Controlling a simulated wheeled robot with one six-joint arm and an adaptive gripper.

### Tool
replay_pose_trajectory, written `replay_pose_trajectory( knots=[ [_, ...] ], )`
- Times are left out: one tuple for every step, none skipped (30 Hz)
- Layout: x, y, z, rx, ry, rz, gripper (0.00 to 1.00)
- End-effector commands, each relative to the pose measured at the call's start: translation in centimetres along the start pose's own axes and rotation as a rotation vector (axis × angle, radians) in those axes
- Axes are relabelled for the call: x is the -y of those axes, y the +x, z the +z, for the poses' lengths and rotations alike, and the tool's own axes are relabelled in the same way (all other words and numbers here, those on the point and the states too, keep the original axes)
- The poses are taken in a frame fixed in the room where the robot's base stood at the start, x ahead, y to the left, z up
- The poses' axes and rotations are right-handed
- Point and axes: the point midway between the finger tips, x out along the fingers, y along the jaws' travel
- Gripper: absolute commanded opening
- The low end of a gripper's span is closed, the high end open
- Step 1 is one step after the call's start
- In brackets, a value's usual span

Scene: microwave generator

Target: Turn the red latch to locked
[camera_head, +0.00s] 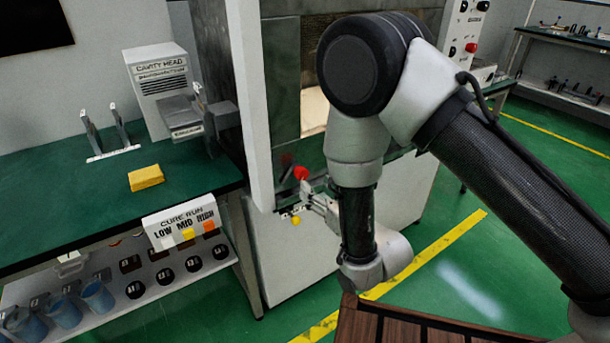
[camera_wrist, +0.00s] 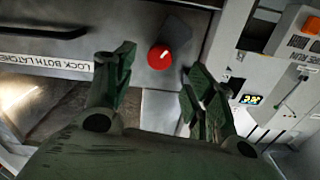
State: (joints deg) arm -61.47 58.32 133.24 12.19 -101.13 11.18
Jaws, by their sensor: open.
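The red latch (camera_head: 301,173) is a round red knob on the front of the grey machine, beside its white door post. In the wrist view the red latch (camera_wrist: 159,57) shows whole, with a short white mark pointing up and to the right. My gripper (camera_head: 310,200) is close to the machine front, just below and right of the latch in the head view. In the wrist view my gripper (camera_wrist: 160,62) is open, with one finger on each side of the latch and gaps on both sides. I cannot tell how far the fingertips are from the panel.
A label reading "LOCK BOTH LATCHES" (camera_wrist: 45,62) and a dark handle (camera_wrist: 45,32) lie left of the latch. A small display (camera_wrist: 250,99) is on the right. A green bench (camera_head: 110,195) with a yellow block (camera_head: 146,177) stands left of the machine.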

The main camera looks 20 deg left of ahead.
Motion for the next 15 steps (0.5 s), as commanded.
replay_pose_trajectory(
  knots=[
    [0.0, 0.4, -0.2, -0.009, 0.003, -0.001, 0.55],
    [0.0, 0.8, -0.2, -0.009, 0.005, 0.000, 0.55],
    [0.0, 1.3, -0.2, -0.009, 0.006, 0.000, 0.55],
    [0.0, 1.8, -0.2, -0.009, 0.006, 0.000, 0.55],
    [0.0, 2.3, -0.2, -0.008, 0.006, 0.000, 0.55],
    [0.0, 3.1, -0.2, -0.009, 0.005, -0.001, 0.55],
    [0.0, 3.6, -0.2, -0.007, 0.005, -0.001, 0.55],
    [0.0, 4.1, -0.2, -0.008, 0.005, -0.001, 0.55],
    [0.0, 4.8, -0.2, -0.007, 0.005, -0.001, 0.55],
    [0.0, 5.3, -0.2, -0.008, 0.005, -0.001, 0.55],
    [0.0, 5.7, -0.2, -0.006, 0.005, 0.000, 0.55],
    [0.0, 6.2, -0.2, -0.006, 0.005, 0.000, 0.55],
    [0.0, 6.5, -0.2, -0.006, 0.005, 0.000, 0.55],
    [0.0, 6.8, -0.2, -0.005, 0.005, 0.000, 0.55],
    [0.0, 7.1, -0.2, -0.005, 0.005, 0.000, 0.55]
  ],
)
